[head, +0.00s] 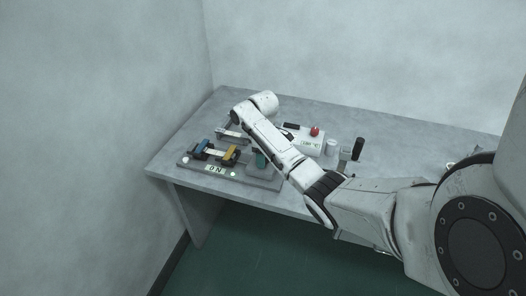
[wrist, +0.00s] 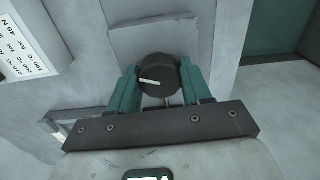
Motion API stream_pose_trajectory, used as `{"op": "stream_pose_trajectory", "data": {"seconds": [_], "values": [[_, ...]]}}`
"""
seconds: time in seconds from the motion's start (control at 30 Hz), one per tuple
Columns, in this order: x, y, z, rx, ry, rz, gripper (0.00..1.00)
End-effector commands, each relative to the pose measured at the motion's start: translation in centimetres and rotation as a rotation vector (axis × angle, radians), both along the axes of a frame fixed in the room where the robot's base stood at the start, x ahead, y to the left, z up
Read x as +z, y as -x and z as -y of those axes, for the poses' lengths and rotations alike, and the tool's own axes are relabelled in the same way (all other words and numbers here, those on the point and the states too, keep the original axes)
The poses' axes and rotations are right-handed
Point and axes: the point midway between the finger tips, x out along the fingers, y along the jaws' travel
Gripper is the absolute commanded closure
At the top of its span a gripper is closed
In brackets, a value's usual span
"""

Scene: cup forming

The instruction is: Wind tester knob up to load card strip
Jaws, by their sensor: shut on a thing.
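A pale card strip (head: 215,152) spans between the clamps. The tester's display (head: 215,169) seems to read "0 N". My gripper (head: 260,158) is low at the tester's right end, partly hidden by my arm. In the wrist view, its green fingers (wrist: 159,85) are shut on the dark round knob (wrist: 158,72), one on each side. The knob's white pointer line points left and slightly up.
Behind the tester stand a white box with a red button (head: 315,131), a pale cylinder (head: 331,146) and a black-handled lever (head: 358,149). A white printed label (wrist: 22,45) is at the upper left of the wrist view. The table's back right is clear.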

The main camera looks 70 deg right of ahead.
Motion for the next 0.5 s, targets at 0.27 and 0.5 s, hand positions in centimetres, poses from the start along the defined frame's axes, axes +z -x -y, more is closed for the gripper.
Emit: {"op": "stream_pose_trajectory", "data": {"seconds": [0.27,0.5], "values": [[0.23,0.05,-0.1,-0.209,-0.003,-0.003,0.82],[0.08,0.04,-0.13,-0.325,-0.002,-0.003,0.82]]}}
